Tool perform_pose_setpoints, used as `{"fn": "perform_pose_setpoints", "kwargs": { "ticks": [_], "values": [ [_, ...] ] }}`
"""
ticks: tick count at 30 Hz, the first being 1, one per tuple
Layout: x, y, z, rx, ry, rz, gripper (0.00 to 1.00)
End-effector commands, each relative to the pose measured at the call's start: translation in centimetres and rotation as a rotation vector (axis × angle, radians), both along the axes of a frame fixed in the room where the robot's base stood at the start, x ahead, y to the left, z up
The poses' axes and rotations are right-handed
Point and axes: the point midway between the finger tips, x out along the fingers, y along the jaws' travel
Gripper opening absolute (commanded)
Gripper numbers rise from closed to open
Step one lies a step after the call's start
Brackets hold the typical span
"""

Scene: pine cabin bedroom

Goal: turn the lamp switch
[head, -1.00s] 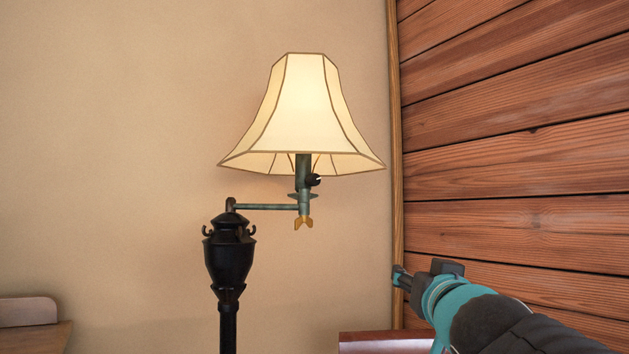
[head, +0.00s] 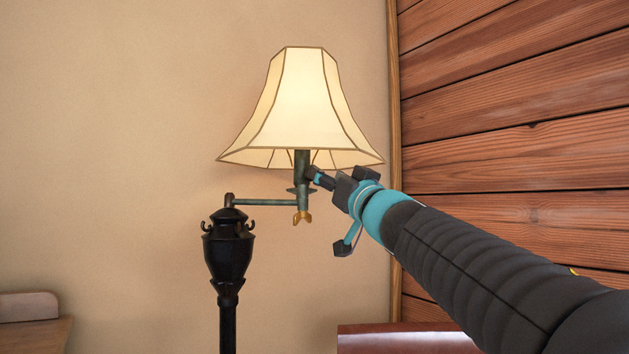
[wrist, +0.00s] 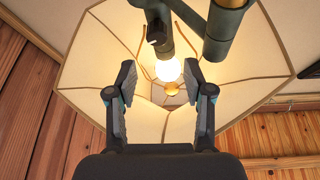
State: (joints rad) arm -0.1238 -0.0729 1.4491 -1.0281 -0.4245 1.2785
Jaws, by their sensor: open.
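The floor lamp's cream shade (head: 300,110) is lit, and its bulb (wrist: 168,70) glows in the wrist view. My gripper (head: 318,177) is right beside the stem, below the shade's rim. In the wrist view my gripper's fingers (wrist: 159,69) are apart and empty.
The shade's rim (head: 350,160) is just above my gripper. The lamp's black post (head: 229,255) stands lower left. A plank wall (head: 520,150) is at the right and a plain wall (head: 110,130) behind. Part of a wooden piece of furniture (head: 35,335) shows lower left.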

Motion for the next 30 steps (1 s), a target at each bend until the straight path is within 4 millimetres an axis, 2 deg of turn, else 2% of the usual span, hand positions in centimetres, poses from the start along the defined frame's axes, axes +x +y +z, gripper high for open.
{"fn": "perform_pose_setpoints", "kwargs": {
  "ticks": [3,9,23,29,30],
  "values": [
    [1.8,1.1,-0.1,0.001,0.002,0.003,0.52],
    [3.7,2.2,0.0,0.001,0.0,0.001,0.52],
    [4.4,2.6,0.4,0.0,0.0,0.0,0.52],
    [4.4,2.6,0.4,0.0,0.0,0.0,0.02],
    [4.4,2.6,0.4,0.0,0.0,0.0,0.0]
  ]
}}
